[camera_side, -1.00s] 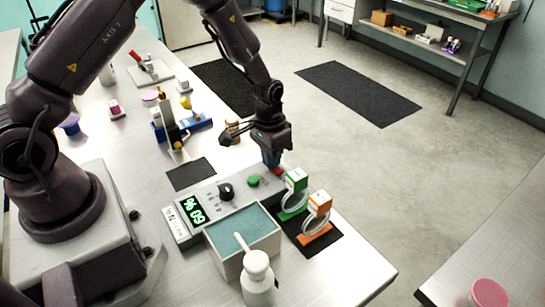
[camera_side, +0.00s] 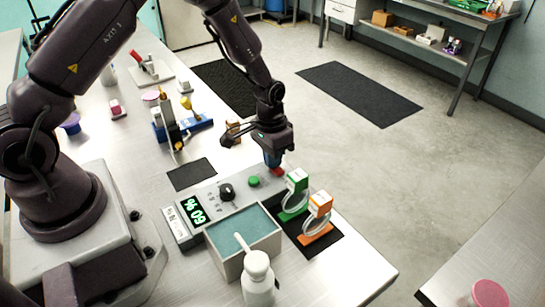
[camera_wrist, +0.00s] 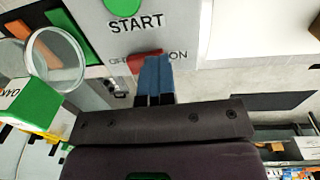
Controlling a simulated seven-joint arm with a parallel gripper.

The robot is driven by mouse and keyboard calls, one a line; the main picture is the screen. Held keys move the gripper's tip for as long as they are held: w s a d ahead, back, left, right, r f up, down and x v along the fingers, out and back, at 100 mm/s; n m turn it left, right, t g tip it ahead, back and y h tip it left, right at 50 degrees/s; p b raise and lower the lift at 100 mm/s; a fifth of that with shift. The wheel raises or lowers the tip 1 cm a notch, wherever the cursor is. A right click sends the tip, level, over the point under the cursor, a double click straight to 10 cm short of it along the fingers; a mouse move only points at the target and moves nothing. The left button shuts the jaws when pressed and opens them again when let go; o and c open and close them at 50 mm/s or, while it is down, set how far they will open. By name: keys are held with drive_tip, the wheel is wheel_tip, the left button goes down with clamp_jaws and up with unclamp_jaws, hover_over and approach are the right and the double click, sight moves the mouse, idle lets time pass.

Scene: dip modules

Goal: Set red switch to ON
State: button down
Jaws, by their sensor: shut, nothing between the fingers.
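The red switch (camera_wrist: 143,54) sits on the grey control panel (camera_wrist: 188,20) in the wrist view, between a partly covered label at its left and "ON" at its right. My gripper (camera_wrist: 153,98) is shut, with its blue fingers together and nothing between them. The fingertips are right at the switch and hide part of it, so I cannot tell its position or whether they touch. In the side view the switch (camera_side: 277,172) shows as a small red patch just under my gripper (camera_side: 272,163).
A green START button (camera_side: 253,182), a black knob (camera_side: 227,191) and a "60 %" display (camera_side: 195,209) are on the panel. Green (camera_side: 296,188) and orange (camera_side: 318,210) modules stand close to the right. A bath (camera_side: 245,244) and a white bottle (camera_side: 257,280) are in front.

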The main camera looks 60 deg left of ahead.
wheel_tip(320, 180, up, 13)
drive_tip(key=a, duration=0.3)
drive_tip(key=s+d+r+t, duration=0.2)
drive_tip(key=s+r, duration=0.7)
drive_tip(key=s, duration=0.1)
drive_tip(key=s+d+r+t, duration=0.2)
drive_tip(key=s+r+t, duration=0.1)
drive_tip(key=s+r, duration=0.5)
drive_tip(key=s, duration=0.2)
drive_tip(key=shift+s+d+r+t+y, duration=0.3)
drive_tip(key=shift+s+r+y, duration=0.05)
drive_tip(key=shift+s+y, duration=0.05)
